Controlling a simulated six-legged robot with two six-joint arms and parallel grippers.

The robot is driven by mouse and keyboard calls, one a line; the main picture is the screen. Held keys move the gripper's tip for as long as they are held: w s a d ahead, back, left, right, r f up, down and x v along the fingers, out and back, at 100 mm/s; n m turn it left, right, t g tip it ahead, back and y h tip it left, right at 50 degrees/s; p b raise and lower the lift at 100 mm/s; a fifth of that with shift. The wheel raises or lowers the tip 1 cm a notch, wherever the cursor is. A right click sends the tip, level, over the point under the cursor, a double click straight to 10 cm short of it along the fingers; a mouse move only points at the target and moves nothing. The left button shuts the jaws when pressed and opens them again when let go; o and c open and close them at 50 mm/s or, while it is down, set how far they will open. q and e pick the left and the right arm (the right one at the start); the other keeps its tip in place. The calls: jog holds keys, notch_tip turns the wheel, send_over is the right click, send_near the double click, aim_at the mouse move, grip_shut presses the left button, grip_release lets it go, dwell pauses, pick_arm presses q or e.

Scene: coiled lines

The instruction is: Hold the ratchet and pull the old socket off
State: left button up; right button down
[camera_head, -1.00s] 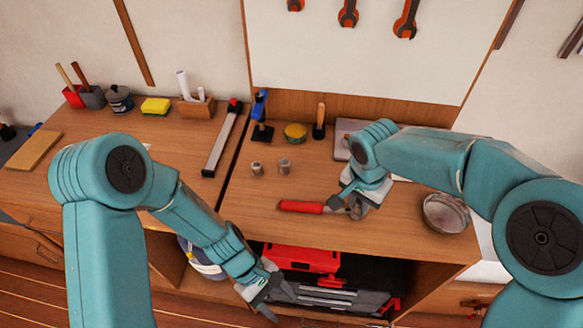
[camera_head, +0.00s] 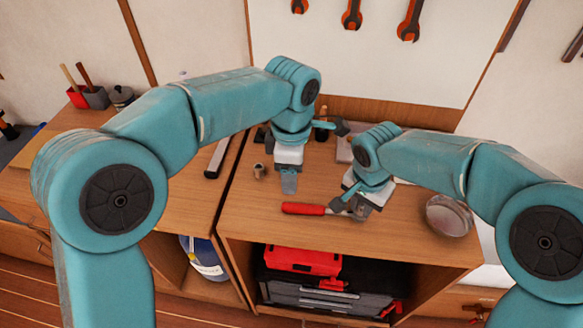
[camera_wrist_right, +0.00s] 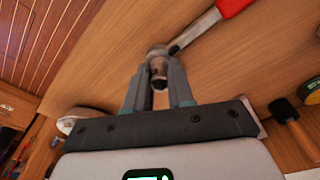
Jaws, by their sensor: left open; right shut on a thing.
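The ratchet lies on the bench, its red handle (camera_head: 303,208) pointing left in the head view. The handle also shows at the top of the right wrist view (camera_wrist_right: 232,6), with the metal shaft (camera_wrist_right: 195,30) running to the head. A small grey cylinder, the old socket (camera_wrist_right: 158,72), stands at the head between the fingers of my right gripper (camera_head: 345,206), which is shut on it. My left gripper (camera_head: 289,182) is open and empty above the bench, just behind the red handle and apart from it.
A loose socket (camera_head: 259,171) stands left of my left gripper. A round metal dish (camera_head: 449,215) is to the right. A shelf below holds a red toolbox (camera_head: 302,259). Wrenches (camera_head: 352,14) hang on the wall. The bench front left of the handle is clear.

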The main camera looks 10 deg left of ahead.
aim_at(291, 206)
pick_arm(q)
notch_tip(291, 206, down, 11)
jog(key=shift+f, duration=0.1)
dwell(0.3)
grip_shut()
